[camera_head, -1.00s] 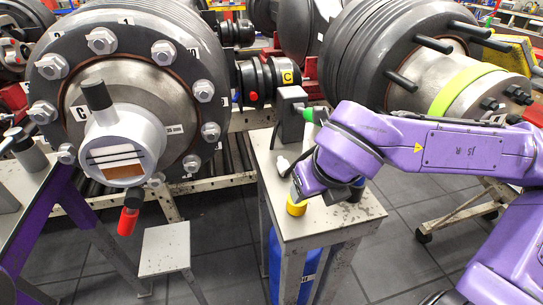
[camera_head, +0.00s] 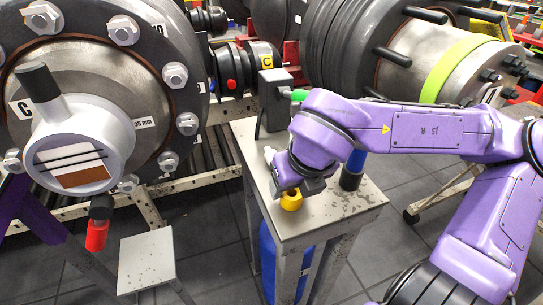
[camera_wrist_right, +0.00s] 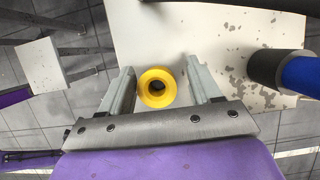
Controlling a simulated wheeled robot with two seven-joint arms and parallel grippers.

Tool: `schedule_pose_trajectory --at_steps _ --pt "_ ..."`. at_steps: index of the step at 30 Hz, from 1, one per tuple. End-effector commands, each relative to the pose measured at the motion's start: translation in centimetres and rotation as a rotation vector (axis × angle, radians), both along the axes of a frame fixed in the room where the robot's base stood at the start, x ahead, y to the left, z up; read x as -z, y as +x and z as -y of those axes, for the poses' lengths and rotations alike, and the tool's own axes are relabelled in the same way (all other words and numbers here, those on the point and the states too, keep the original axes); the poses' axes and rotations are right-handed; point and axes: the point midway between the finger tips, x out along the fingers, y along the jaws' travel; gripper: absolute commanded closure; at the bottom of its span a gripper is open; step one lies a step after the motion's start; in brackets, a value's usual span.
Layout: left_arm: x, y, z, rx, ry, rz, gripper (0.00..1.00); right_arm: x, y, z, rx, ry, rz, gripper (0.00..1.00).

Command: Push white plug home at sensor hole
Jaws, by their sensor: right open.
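A small white piece (camera_head: 270,156), perhaps the white plug, stands on the small grey table at its left side. My right gripper (camera_head: 300,188) is low over this table, to the right of the white piece. In the right wrist view the gripper (camera_wrist_right: 161,78) is open, with its two fingers on either side of a yellow ring-shaped piece (camera_wrist_right: 157,87). The yellow piece also shows in the head view (camera_head: 291,200). I cannot tell whether the fingers touch it. I cannot make out the sensor hole. My left gripper is not in view.
A large bolted hub (camera_head: 140,85) with a grey gauge-like cap (camera_head: 78,150) fills the left. A blue and black cylinder (camera_head: 353,170) stands right of my gripper. A dark grey box (camera_head: 275,100) stands at the table's back. The table's front right (camera_head: 335,212) is clear.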

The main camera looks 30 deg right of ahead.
Motion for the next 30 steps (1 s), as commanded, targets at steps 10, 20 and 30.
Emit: schedule_pose_trajectory --at_steps 10,20,30 --pt "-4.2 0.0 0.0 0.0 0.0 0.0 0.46 -0.2 5.7 1.4 0.0 -0.002 -0.002 0.37" --pt "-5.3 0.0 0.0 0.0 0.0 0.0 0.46 -0.3 10.8 2.7 0.0 -0.003 -0.002 0.37" --pt "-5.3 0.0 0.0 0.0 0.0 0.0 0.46 0.9 11.1 2.7 -0.002 0.0 0.0 0.47"
